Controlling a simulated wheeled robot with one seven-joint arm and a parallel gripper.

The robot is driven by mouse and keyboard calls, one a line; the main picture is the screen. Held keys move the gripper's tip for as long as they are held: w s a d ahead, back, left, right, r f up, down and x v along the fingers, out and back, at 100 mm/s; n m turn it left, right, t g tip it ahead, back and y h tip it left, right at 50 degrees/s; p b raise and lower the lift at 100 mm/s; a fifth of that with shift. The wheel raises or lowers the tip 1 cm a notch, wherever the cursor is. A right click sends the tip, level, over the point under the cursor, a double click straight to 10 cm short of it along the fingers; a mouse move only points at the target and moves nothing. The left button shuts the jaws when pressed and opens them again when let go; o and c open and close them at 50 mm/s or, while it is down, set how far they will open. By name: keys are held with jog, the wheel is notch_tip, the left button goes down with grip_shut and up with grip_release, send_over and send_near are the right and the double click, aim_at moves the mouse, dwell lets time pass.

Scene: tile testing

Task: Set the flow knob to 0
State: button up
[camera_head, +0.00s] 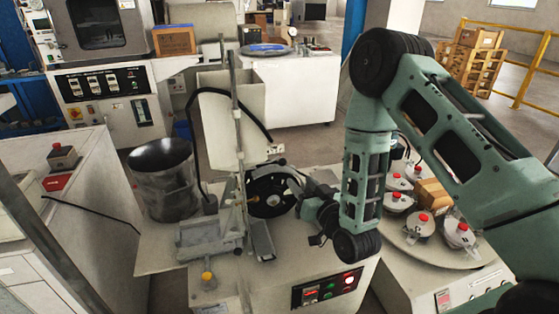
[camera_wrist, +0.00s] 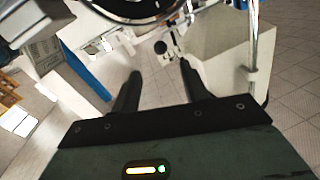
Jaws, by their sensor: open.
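I cannot make out with certainty which part is the flow knob, and no scale or 0 mark is readable. A black round wheel (camera_head: 268,190) stands upright at the middle of the test machine. Its curved rim also shows at the top of the wrist view (camera_wrist: 135,17). A small yellow knob (camera_head: 207,277) sits at the machine's front left. My gripper (camera_wrist: 158,82) is open, with nothing seen between its two dark fingers. In the head view my wrist is just right of the wheel; the fingertips are hard to make out there.
A white hopper (camera_head: 230,118) and a metal post stand above the wheel. A grey metal bucket (camera_head: 163,180) is at the left. A control panel with buttons (camera_head: 327,288) is on the machine front. A round table with red-capped pots (camera_head: 420,225) stands at right.

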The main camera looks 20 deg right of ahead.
aim_at(279, 159)
jog(key=w+a, duration=0.1)
jog(key=w, duration=0.7)
jog(key=w+a, duration=0.1)
jog(key=w, duration=0.4)
jog(key=shift+w+a, duration=0.1)
jog(key=shift+a, duration=0.25)
